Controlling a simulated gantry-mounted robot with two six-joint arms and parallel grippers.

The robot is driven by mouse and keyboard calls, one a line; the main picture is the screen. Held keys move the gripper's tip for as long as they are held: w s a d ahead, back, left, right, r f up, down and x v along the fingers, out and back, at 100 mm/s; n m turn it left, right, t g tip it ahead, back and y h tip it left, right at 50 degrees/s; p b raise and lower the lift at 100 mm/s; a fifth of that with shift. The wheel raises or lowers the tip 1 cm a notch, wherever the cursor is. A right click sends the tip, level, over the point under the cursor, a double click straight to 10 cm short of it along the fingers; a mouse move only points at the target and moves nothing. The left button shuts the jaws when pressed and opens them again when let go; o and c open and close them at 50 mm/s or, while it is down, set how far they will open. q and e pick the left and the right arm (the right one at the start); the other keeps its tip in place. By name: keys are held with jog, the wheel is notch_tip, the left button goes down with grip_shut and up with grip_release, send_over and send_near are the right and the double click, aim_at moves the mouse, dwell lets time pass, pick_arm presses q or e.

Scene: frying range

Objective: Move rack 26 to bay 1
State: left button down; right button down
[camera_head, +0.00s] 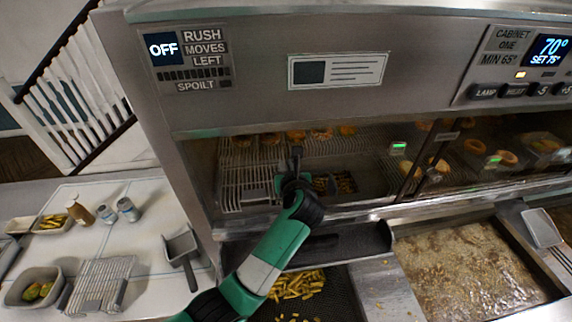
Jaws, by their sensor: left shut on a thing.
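My left gripper (294,162) reaches into the open front of the warming cabinet, its green arm crossing from the bottom left. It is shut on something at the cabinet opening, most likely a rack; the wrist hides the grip. A wire rack (240,183) lies inside the cabinet, just left of the gripper. Fries (343,184) sit in a dark holder just right of the gripper. I cannot read any rack number or bay number, so I cannot tell which is rack 26 or bay 1. My right gripper is not in view.
A dark ledge (350,246) runs below the opening. Loose fries (297,285) lie below it, beside a bubbling fryer (470,265). On the left counter are a wire rack (98,286), a scoop (181,247), a bottle (80,211) and food tubs. Buns sit farther right inside the cabinet.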

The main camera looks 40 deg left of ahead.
pick_arm(q)
jog(key=shift+f, duration=0.45)
jog(key=c, duration=0.9)
grip_release()
jog(key=shift+r, duration=0.8)
jog(key=b+v, duration=0.1)
jog(key=v, duration=1)
jog(key=shift+s+d, duration=0.3)
jog(key=shift+d, duration=0.05)
